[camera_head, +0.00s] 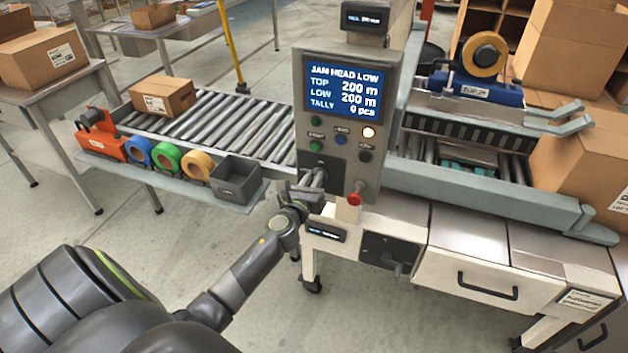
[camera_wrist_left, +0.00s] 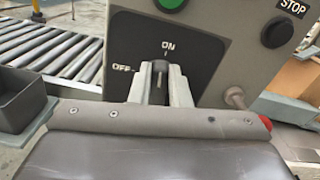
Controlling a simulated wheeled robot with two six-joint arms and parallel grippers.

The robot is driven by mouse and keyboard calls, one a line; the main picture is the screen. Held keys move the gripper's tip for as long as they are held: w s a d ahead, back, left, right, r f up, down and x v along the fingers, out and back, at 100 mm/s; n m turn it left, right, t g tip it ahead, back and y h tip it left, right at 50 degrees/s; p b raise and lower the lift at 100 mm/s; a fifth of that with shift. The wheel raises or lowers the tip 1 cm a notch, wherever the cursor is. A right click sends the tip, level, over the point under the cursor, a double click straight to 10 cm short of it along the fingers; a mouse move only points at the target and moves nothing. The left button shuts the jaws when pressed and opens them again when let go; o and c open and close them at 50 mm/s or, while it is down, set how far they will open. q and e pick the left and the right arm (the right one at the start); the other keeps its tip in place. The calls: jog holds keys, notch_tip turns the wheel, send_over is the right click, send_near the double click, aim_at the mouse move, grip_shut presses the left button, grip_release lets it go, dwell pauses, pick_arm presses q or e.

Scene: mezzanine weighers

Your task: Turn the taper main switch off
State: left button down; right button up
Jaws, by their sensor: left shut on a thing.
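The main switch is a dark rotary knob (camera_wrist_left: 160,74) on a black plate (camera_wrist_left: 191,43) marked ON at the top and OFF at the left. Its pale pointer line stands upright, toward ON. My left gripper (camera_wrist_left: 160,86) is shut on the knob, one grey finger on each side. In the head view my left gripper (camera_head: 315,182) reaches the lower left of the grey control panel (camera_head: 381,166), and the arm hides most of the switch. The panel's blue screen (camera_head: 343,91) reads JAM HEAD LOW. My right gripper is in neither view.
A red-tipped lever (camera_head: 354,199) sticks out at the panel's lower right, close to the gripper. Green, blue and black buttons (camera_head: 341,139) sit above the switch. A dark grey bin (camera_head: 237,179) and tape rolls (camera_head: 167,157) stand on a shelf at the left.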

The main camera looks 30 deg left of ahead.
pick_arm(q)
jog(key=shift+s+a+f+n+b, duration=0.1)
jog(key=shift+a+f+n+b, duration=0.25)
jog(key=shift+n+b, duration=1.55)
jog(key=shift+s+a+f+n+b, duration=0.1)
jog(key=shift+a+f+n+b, duration=0.25)
jog(key=shift+n, duration=2.95)
jog(key=shift+a+f+n+b, duration=0.2)
jog(key=shift+f+n+b, duration=0.2)
jog(key=shift+n+b, duration=1.6)
jog(key=shift+n+p, duration=0.6)
jog(key=shift+n, duration=0.2)
jog(key=c, duration=1.4)
grip_release()
jog(key=shift+o, duration=0.2)
jog(key=b+v, duration=0.1)
jog(key=v, duration=1.6)
jog(key=shift+s+d, duration=0.15)
jog(key=shift+s, duration=0.05)
